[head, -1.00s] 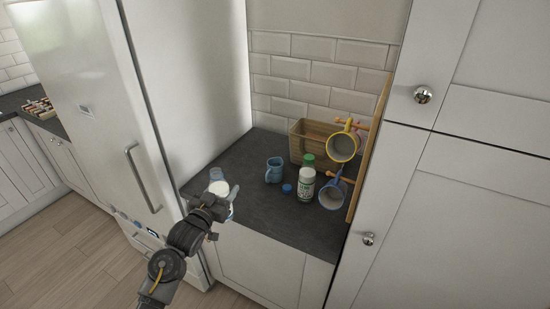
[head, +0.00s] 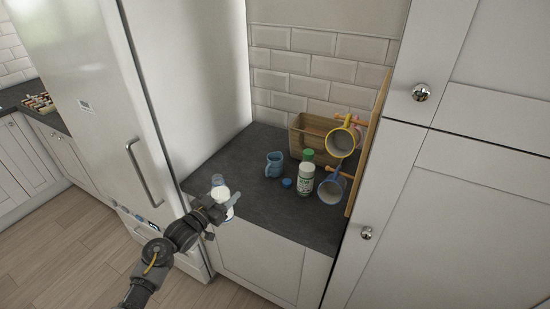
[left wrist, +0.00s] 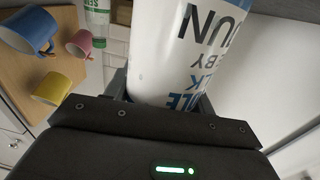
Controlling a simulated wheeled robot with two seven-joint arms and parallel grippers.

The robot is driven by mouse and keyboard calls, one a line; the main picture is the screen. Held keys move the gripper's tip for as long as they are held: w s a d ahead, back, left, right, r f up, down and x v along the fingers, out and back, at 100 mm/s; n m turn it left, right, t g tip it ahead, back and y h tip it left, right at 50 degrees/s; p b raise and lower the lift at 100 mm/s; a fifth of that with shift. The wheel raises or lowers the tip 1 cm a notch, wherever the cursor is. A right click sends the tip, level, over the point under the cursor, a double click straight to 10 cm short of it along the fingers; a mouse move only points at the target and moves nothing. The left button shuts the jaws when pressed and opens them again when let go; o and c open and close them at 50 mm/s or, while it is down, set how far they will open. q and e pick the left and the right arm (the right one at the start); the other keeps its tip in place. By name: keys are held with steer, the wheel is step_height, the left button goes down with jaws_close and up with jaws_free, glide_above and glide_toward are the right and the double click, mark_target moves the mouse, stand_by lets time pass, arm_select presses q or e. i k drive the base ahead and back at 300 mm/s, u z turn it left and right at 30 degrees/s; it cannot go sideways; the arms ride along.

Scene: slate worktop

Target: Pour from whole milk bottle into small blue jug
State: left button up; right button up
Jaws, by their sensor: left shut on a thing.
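The whole milk bottle (head: 221,192) is white with a bluish top part, at the left front of the worktop. My left gripper (head: 223,208) is shut on it. The bottle looks roughly upright; whether its base touches the worktop I cannot tell. In the left wrist view the bottle (left wrist: 183,45) fills the jaws (left wrist: 165,100), its blue and black lettering upside down. The small blue jug (head: 274,165) stands upright on the worktop, behind and to the right of the bottle, apart from it. My right gripper is in neither view.
A small blue cap-like disc (head: 287,183) lies right of the jug. Beside it stands a white bottle with a green cap (head: 306,175). A wicker basket (head: 311,133) is behind. Yellow (head: 341,143) and blue (head: 332,189) mugs hang at the right. Worktop between milk and jug is clear.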

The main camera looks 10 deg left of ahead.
mark_target(274, 167)
steer(key=i, duration=1)
steer(key=z, duration=0.1)
